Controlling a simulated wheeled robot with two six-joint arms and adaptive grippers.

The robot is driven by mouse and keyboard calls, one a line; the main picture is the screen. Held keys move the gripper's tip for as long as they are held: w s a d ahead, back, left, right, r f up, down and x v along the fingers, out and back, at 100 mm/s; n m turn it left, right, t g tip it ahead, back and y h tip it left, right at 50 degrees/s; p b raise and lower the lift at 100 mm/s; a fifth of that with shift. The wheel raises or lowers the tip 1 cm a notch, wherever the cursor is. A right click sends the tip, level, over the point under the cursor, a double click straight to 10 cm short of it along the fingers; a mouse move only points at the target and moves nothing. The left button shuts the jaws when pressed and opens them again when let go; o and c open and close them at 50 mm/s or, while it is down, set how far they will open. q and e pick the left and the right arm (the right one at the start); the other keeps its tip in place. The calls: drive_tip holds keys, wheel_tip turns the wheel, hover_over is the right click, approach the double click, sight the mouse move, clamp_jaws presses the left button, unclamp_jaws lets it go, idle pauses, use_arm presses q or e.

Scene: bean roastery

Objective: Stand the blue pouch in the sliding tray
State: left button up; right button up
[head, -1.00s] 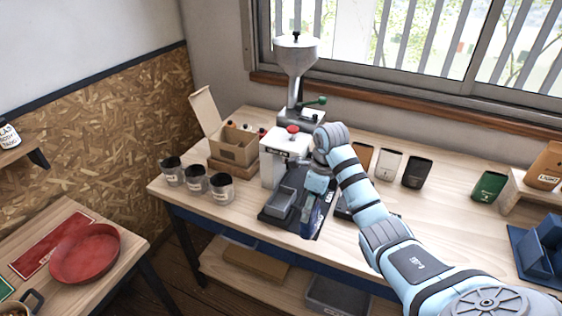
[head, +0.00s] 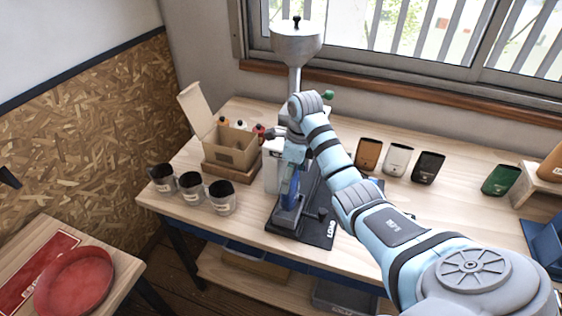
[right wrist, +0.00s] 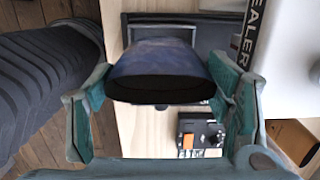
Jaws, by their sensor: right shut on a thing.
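The blue pouch (head: 290,188) is upright between the fingers of my right gripper (head: 293,168), over the sliding tray. In the right wrist view the pouch (right wrist: 155,68) shows its dark top end, with a finger of the gripper (right wrist: 163,95) on each side. The sliding tray (head: 284,219) is grey and lies on a dark base at the front of the white sealer (head: 271,165). I cannot tell whether the pouch's lower end touches the tray floor. My left gripper is not in view.
Brown, white and black pouches (head: 397,159) stand at the back right, with a green pouch (head: 501,180) farther right.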

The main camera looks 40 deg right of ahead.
sight(287, 203)
drive_tip(key=shift+w+a+f, duration=0.1)
drive_tip(key=shift+w+f, duration=0.15)
drive_tip(key=shift+w, duration=0.6)
drive_tip(key=shift+s+f+b, duration=0.65)
drive_tip(key=shift+s+b, duration=0.25)
drive_tip(key=shift+b, duration=0.2)
drive_tip(key=f+b, duration=0.1)
drive_tip(key=f, duration=0.2)
drive_tip(key=shift+w+d+b, duration=0.1)
drive_tip(key=shift+d+b, duration=0.1)
drive_tip(key=shift+b, duration=0.15)
drive_tip(key=shift+w+f, duration=0.25)
drive_tip(key=shift+f, duration=0.15)
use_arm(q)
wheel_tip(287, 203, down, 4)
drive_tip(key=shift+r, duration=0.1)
use_arm(e)
drive_tip(key=shift+s+r, duration=0.2)
drive_tip(key=shift+s, duration=0.05)
drive_tip(key=o, duration=1)
drive_tip(key=shift+w, duration=0.1)
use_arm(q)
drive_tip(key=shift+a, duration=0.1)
use_arm(e)
drive_tip(key=shift+a, duration=0.1)
drive_tip(key=shift+o, duration=0.4)
drive_tip(key=shift+r, duration=0.1)
